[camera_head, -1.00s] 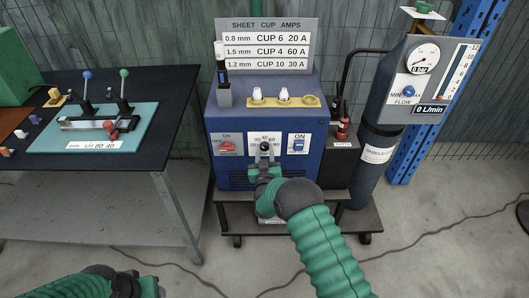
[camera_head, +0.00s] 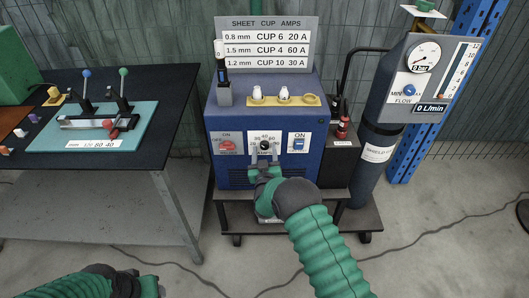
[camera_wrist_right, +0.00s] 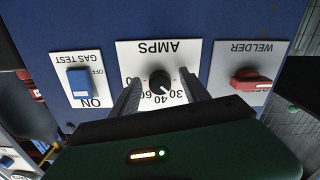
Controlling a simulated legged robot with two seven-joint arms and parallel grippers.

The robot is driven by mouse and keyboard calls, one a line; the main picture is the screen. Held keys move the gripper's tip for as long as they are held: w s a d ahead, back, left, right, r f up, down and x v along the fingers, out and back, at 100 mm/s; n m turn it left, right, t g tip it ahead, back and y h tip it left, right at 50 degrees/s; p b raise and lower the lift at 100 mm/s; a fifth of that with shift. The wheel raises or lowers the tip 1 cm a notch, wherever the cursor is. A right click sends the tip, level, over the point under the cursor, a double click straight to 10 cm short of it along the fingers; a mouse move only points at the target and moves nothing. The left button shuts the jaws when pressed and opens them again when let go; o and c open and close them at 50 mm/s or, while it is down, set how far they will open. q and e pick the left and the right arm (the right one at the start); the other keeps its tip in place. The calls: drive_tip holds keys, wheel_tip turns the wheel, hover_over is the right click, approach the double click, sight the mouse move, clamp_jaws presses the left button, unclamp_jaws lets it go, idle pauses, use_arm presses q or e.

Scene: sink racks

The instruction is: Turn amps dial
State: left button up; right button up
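The amps dial (camera_head: 265,146) is a round black knob on a white plate at the front of the blue welder (camera_head: 235,173). The dial also shows upside down in the right wrist view (camera_wrist_right: 160,82), its white mark towards the lower right, near 30 and 40. My right gripper (camera_head: 265,157) is open in front of the dial. In the wrist view its two fingers (camera_wrist_right: 162,88) stand apart to either side of the knob, with visible gaps and no clear contact. My left gripper (camera_head: 143,285) is low at the left; its fingers cannot be made out.
The red welder switch (camera_head: 227,146) and blue gas test switch (camera_head: 299,144) flank the dial. A sign (camera_head: 266,45) above lists sheet, cup and amps. A table (camera_head: 150,150) with a lever jig stands left; a gas cylinder (camera_head: 374,165) with flow meter stands right.

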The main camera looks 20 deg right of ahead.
drive_tip(key=shift+s+r, duration=0.1)
drive_tip(key=shift+r, duration=0.05)
drive_tip(key=p+v, duration=0.2)
drive_tip(key=v, duration=1.4)
drive_tip(key=shift+s, duration=0.3)
drive_tip(key=shift+a, duration=0.15)
wheel_tip(320, 180, up, 6)
drive_tip(key=g+y+p, duration=0.3)
drive_tip(key=g+p, duration=0.1)
drive_tip(key=p, duration=0.1)
drive_tip(key=s+d+r+g+y+p, duration=0.1)
drive_tip(key=s+r+g+p, duration=0.2)
drive_tip(key=s, duration=0.9)
drive_tip(key=s+d+r+n+g+y+p, duration=0.1)
drive_tip(key=s+r+g+p, duration=0.3)
drive_tip(key=s, duration=0.9)
wheel_tip(320, 180, up, 4)
drive_tip(key=g, duration=0.3)
drive_tip(key=shift+d+g, duration=0.3)
drive_tip(key=shift+g, duration=0.1)
drive_tip(key=shift+w, duration=0.1)
